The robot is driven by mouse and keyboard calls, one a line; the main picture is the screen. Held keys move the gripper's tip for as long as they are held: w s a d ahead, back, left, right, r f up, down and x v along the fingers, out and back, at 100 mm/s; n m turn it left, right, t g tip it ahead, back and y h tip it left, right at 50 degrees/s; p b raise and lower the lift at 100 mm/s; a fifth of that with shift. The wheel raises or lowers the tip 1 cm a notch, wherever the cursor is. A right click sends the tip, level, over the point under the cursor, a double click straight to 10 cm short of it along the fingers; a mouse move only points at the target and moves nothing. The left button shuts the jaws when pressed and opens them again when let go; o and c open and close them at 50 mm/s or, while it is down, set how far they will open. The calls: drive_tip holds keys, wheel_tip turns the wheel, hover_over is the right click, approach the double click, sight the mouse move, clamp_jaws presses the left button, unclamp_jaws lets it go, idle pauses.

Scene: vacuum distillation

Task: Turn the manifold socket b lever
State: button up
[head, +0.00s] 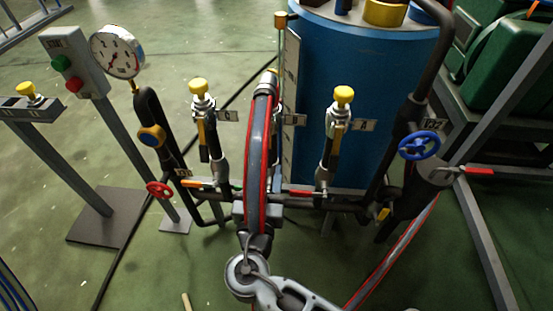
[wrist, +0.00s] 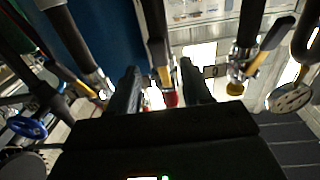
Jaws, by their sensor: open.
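In the wrist view, my gripper (wrist: 162,88) is open. Its two dark fingers stand left and right of the middle socket, the one between A and the far socket, with a yellow lever (wrist: 163,76) and a red tip (wrist: 171,99) between them. I cannot tell whether either finger touches it. In the head view, this middle socket is mostly hidden behind a grey hose with red edges (head: 256,150). My arm reaches in from the bottom; the fingers are not clear there.
The right socket (head: 335,145), labelled A, and the left socket (head: 205,125) flank the middle, both with yellow caps. A gauge (head: 117,52), red wheel (head: 159,190) and blue wheel (head: 419,145) stick out nearby. A blue drum (head: 350,90) stands behind. The left floor has open room.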

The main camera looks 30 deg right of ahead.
sight(267, 157)
drive_tip(key=shift+x, duration=3.85)
clamp_jaws()
